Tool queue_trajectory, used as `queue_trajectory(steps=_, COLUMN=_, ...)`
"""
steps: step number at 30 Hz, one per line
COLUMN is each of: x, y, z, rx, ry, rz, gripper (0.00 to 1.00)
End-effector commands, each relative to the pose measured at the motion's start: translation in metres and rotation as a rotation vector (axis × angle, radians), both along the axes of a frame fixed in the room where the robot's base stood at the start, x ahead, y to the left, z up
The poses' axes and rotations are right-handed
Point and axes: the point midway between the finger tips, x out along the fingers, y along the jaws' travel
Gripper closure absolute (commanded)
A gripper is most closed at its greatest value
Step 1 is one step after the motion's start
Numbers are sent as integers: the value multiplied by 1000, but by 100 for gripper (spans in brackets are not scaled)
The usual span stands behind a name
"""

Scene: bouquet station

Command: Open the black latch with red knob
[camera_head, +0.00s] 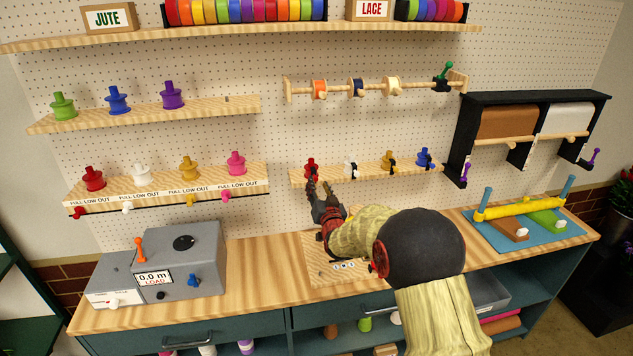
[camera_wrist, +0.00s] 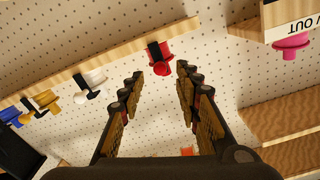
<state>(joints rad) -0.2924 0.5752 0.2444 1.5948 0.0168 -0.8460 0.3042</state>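The black latch with the red knob (camera_head: 310,168) sits at the left end of a short wooden shelf on the pegboard. In the wrist view the black latch (camera_wrist: 154,50) stands against the shelf edge with the red knob (camera_wrist: 161,69) beside it. My gripper (camera_head: 318,190) is just below and in front of it in the head view. In the wrist view my gripper (camera_wrist: 160,72) is open, its two fingers spread on either side of the red knob, with nothing between their pads. The fingertips appear close to the knob; contact cannot be told.
The same shelf (camera_head: 368,172) also carries white (camera_head: 350,168), yellow (camera_head: 387,162) and blue (camera_head: 424,158) knobs with black latches to the right. A label shelf with a pink spool (camera_head: 236,163) is to the left. A wooden board (camera_head: 322,268) lies on the bench below.

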Motion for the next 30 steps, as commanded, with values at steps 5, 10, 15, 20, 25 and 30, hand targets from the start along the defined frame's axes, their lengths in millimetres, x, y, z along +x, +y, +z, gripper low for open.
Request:
queue_trajectory(steps=5, x=22, y=6, z=-1, rx=0, ry=1, rz=0, gripper=67)
queue_trajectory(steps=10, x=33, y=9, z=-1, rx=0, ry=1, rz=0, gripper=67)
queue_trajectory(steps=15, x=35, y=10, z=-1, rx=-1, ry=2, rz=0, gripper=67)
queue_trajectory(steps=20, x=35, y=10, z=-1, rx=-2, ry=2, rz=0, gripper=67)
queue_trajectory(steps=25, x=35, y=10, z=-1, rx=-2, ry=2, rz=0, gripper=76)
queue_trajectory(steps=30, x=35, y=10, z=-1, rx=-2, ry=2, rz=0, gripper=86)
